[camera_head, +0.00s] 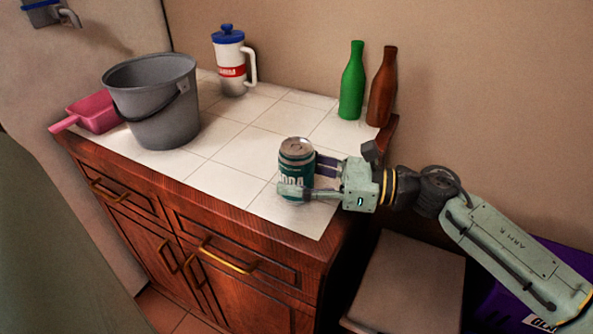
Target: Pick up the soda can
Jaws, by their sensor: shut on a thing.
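The soda can (296,160) is green with a silver top and pale lettering. It stands upright at the front right part of the tiled counter (225,180). My gripper (300,180) reaches in from the right and is shut on the can, with one finger across its near side and the other behind it. The near finger hides part of the can's lower body. I cannot tell whether the can's base touches the tiles.
A grey bucket (160,105) and a pink scoop (94,112) stand at the left. A white jug (231,65) with a blue lid is at the back. A green bottle (352,82) and a brown bottle (382,88) stand at the back right. The middle tiles are clear.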

